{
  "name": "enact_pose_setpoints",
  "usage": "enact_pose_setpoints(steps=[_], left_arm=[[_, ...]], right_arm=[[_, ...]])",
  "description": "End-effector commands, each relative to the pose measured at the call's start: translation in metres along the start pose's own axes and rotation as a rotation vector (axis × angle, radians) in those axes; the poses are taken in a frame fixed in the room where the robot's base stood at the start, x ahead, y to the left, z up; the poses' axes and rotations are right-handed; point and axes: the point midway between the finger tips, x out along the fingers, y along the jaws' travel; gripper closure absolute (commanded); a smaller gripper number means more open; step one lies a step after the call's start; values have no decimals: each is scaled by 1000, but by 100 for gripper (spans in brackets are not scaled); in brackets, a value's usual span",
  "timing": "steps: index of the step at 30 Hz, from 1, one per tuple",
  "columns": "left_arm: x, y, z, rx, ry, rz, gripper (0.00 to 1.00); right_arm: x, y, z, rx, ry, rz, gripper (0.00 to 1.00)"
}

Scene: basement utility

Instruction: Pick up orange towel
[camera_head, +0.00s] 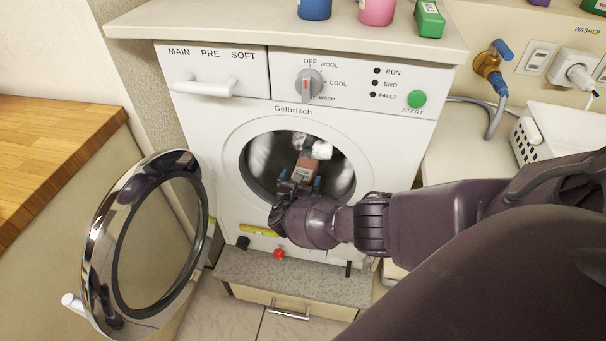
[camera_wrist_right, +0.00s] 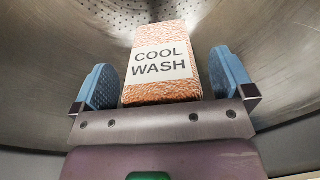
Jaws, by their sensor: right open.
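The orange towel (camera_wrist_right: 150,97) lies inside the washing machine drum, with a white "COOL WASH" label on it. It also shows in the head view (camera_head: 306,166) through the round door opening. My right gripper (camera_wrist_right: 163,82) is open, with one blue finger on each side of the towel and a gap visible on both sides. In the head view the right gripper (camera_head: 298,182) reaches into the door opening, and my arm hides the lower part of it. My left gripper is not in view.
The washing machine (camera_head: 230,110) has its round door (camera_head: 95,250) swung open to the left. Bottles, including a blue one (camera_head: 314,9), stand on the top. A drawer (camera_head: 270,300) is below. The drum wall (camera_wrist_right: 40,60) surrounds the gripper.

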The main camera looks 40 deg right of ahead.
Motion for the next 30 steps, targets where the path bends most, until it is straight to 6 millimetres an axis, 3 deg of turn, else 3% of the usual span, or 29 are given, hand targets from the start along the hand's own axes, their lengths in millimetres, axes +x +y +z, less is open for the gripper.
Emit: enact_pose_setpoints(steps=[3,14,23,30], left_arm=[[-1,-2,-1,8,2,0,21],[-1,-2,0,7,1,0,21],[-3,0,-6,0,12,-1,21],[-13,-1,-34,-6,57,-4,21]], right_arm=[[0,0,1,1,-1,0,2],[0,0,1,1,-1,0,55],[0,1,8,4,-3,0,55],[2,2,53,13,-9,0,55]])
